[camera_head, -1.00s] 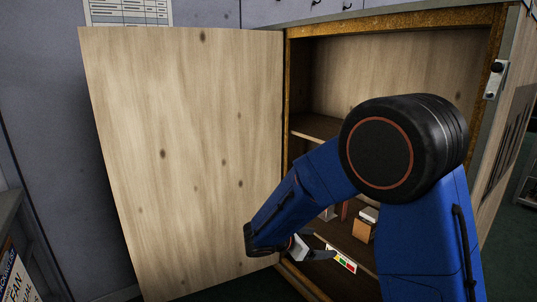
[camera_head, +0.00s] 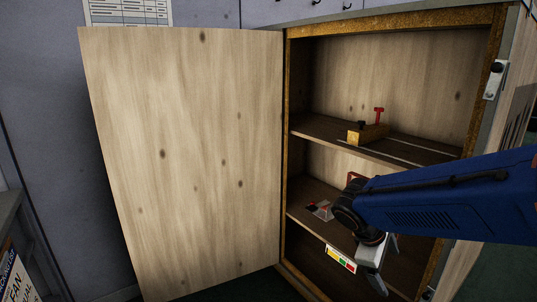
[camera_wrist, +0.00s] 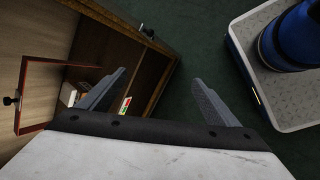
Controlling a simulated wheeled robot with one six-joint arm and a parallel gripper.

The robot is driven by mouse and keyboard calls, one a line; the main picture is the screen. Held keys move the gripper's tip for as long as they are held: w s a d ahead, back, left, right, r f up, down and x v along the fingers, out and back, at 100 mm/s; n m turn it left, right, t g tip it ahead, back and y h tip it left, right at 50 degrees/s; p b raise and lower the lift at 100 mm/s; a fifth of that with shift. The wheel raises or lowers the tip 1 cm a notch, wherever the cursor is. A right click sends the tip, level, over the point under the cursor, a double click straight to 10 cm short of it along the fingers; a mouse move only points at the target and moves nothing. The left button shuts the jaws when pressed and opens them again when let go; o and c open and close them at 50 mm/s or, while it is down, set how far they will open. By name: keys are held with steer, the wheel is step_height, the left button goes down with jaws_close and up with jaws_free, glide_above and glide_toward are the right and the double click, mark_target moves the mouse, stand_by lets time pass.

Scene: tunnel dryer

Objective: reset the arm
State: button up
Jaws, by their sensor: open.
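In the head view my arm reaches in from the right across the front of the open cabinet (camera_head: 290,150). The gripper hangs low in front of the lower shelves, partly hidden by my arm. The cabinet interior also shows at the left of the wrist view (camera_wrist: 95,45).
The wooden cabinet door (camera_head: 185,160) stands wide open at left. A wooden block with a red T-shaped part (camera_head: 372,130) sits on the upper shelf. A small grey and red item (camera_head: 320,210) lies on the shelf below. A coloured label (camera_head: 341,260) marks the shelf edge.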

steer(key=s+a+r+m+t+y, duration=0.1)
steer(key=s+r+m+t+y, duration=0.2)
steer(key=s+m+y, duration=0.3)
steer(key=s+m, duration=0.4)
steer(key=s, duration=0.5)
steer(key=shift+a, duration=0.4)
